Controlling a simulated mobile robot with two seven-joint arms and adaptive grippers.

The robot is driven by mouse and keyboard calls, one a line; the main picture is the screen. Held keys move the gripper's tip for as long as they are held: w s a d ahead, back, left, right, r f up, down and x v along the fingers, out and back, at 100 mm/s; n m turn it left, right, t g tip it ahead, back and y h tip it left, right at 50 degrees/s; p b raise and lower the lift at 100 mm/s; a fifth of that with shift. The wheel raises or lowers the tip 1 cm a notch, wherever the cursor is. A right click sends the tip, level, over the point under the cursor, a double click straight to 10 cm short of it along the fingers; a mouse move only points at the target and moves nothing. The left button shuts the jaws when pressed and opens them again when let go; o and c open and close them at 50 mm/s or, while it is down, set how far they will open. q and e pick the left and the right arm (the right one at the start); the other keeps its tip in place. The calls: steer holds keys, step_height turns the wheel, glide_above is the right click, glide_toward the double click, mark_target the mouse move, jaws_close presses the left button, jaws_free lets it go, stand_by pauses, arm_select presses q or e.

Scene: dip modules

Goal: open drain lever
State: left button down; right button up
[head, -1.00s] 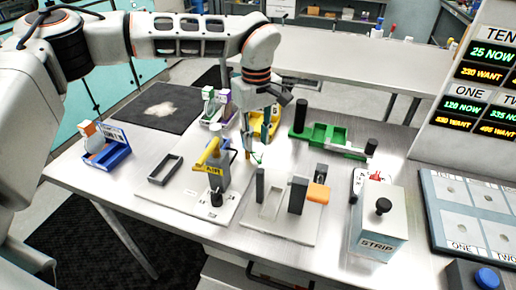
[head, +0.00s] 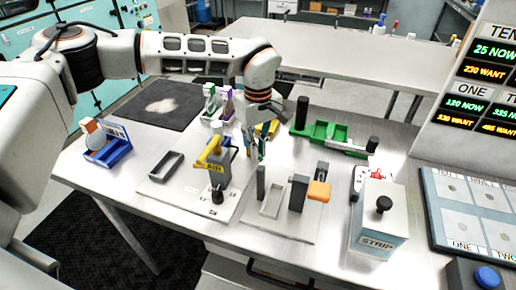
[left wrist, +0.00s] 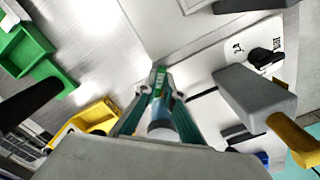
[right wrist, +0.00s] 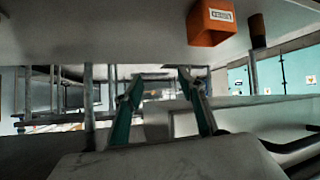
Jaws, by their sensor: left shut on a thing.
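No label that I can read says drain. A yellow lever (head: 208,152) marked AIR stands on a post on a light plate at the table's middle. My left gripper (head: 255,150) is above the table behind these fixtures. In the left wrist view it is shut on a small clear vial (left wrist: 160,118) with a green label. My right gripper (right wrist: 160,80) is open and empty in the right wrist view; it is outside the head view.
A STRIP box (head: 376,242) with a black knob stands at right. A green fixture (head: 325,133) and a yellow holder (head: 268,129) are behind. A blue rack (head: 110,152) and a grey tray (head: 167,167) are at left. An orange box (right wrist: 211,23) shows in the right wrist view.

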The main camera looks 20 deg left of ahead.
arm_select(q)
steer(key=shift+n, duration=0.3)
steer(key=n, duration=0.1)
steer(key=w+n, duration=0.1)
steer(key=n, duration=0.1)
steer(key=shift+d+p, duration=0.15)
steer(key=shift+p, duration=0.15)
steer(key=shift+w+n, duration=0.25)
steer(key=shift+n, duration=0.5)
steer(key=shift+w+n, duration=0.2)
steer(key=shift+n, duration=0.55)
steer(key=c, duration=2.2)
jaws_free()
steer(key=shift+o, duration=0.2)
step_height(320, 180, up, 12)
